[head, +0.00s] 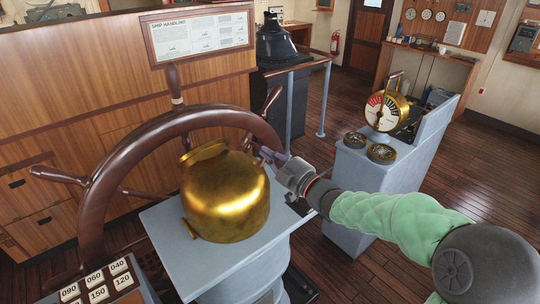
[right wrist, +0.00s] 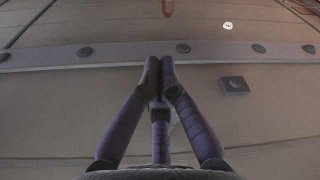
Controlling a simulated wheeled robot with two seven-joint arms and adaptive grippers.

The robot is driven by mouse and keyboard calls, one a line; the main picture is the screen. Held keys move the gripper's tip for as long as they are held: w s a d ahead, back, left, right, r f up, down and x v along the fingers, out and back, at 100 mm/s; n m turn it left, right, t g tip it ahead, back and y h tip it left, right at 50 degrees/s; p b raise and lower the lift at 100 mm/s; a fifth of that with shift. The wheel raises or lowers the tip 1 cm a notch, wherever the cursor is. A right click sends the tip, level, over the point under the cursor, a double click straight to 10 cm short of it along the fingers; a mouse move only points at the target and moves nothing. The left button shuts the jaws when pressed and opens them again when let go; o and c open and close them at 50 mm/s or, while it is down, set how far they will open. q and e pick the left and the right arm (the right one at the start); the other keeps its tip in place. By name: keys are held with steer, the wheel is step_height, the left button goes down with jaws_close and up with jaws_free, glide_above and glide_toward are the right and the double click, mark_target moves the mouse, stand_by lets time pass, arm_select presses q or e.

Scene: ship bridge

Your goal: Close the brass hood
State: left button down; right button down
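The brass hood (head: 225,198) is a shiny golden dome on a blue-grey pedestal top (head: 165,235), in the middle of the head view. A raised brass rim (head: 204,152) shows at its upper far side and a small brass handle (head: 188,228) at its lower left. What lies under or behind the dome is hidden. My right gripper (head: 268,157) is at the upper right side of the hood, fingers pointing left; I cannot tell whether they touch it. In the right wrist view its fingertips (right wrist: 160,72) are together with nothing visible between them. My left gripper is not in view.
A large wooden ship's wheel (head: 97,190) stands close behind and left of the hood. A grey console with a brass telegraph (head: 384,112) and two round brass instruments stands to the right. Numbered tiles (head: 97,281) lie at lower left. Wooden floor is open at far right.

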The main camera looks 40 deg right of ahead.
steer(key=w+f, duration=0.2)
steer(key=w, duration=0.6)
steer(key=shift+w+d+f, duration=0.15)
steer(key=shift+d+f, duration=0.1)
steer(key=shift+d, duration=0.2)
steer(key=shift+m, duration=0.8)
steer(key=d+f+b, duration=0.3)
steer(key=d+f, duration=0.1)
steer(key=f, duration=0.1)
steer(key=shift+w+d+f+b, duration=0.2)
steer(key=shift+d+b, duration=0.05)
steer(key=shift+b, duration=0.15)
steer(key=shift+d+f+b, duration=0.4)
steer(key=shift+d+f, duration=0.05)
steer(key=shift+d, duration=0.05)
